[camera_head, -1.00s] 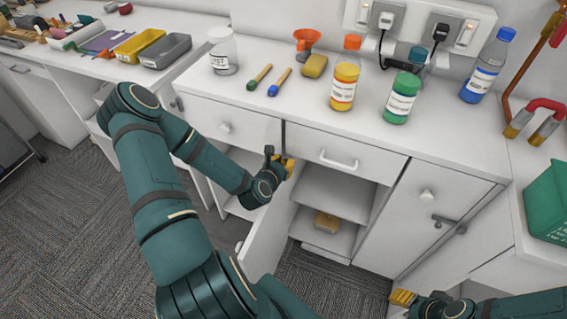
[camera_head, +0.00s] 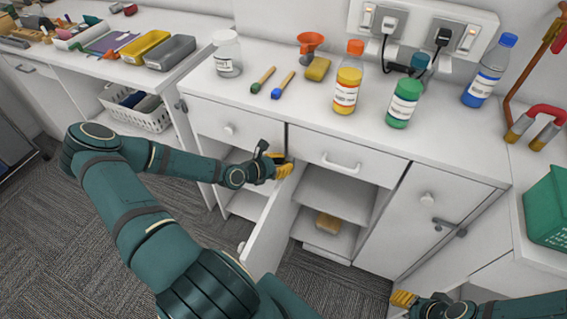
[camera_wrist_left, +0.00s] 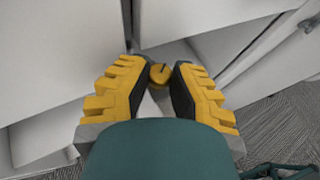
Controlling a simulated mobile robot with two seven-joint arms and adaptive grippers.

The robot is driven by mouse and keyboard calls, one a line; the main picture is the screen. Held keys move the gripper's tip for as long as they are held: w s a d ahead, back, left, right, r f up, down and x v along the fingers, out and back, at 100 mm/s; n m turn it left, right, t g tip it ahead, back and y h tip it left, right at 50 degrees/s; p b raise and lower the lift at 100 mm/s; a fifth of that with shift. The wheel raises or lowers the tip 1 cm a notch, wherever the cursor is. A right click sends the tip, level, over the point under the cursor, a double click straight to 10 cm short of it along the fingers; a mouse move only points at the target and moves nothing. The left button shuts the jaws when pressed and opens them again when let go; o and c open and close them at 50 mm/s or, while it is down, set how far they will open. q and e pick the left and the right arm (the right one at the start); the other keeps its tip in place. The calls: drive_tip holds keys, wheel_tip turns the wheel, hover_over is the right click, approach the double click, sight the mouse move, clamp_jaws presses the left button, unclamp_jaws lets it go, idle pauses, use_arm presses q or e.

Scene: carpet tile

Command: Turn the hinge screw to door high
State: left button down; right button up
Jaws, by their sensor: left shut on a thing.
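The hinge screw (camera_wrist_left: 160,73) is a small round brass head with a slot, in the left wrist view between my left fingertips. My left gripper (camera_head: 284,168) is shut on it at the top of the open cabinet door (camera_head: 268,228); it also shows in the left wrist view (camera_wrist_left: 160,80). In the head view the gripper hides the screw. The door stands swung out from the cabinet below the drawers. My right gripper (camera_head: 403,299) is at the bottom edge of the head view, apart from the cabinet; its fingers are too small to read.
The open cabinet shelf holds a yellow-brown block (camera_head: 327,222). Bottles, including an orange-capped one (camera_head: 348,80), and two brushes stand or lie on the counter (camera_head: 300,115) above. A closed door (camera_head: 415,225) is at right. The carpet (camera_head: 60,240) is free at left.

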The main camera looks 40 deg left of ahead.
use_arm(q)
drive_tip(key=shift+w+r, duration=0.1)
idle(0.3)
drive_tip(key=c, duration=0.8)
unclamp_jaws()
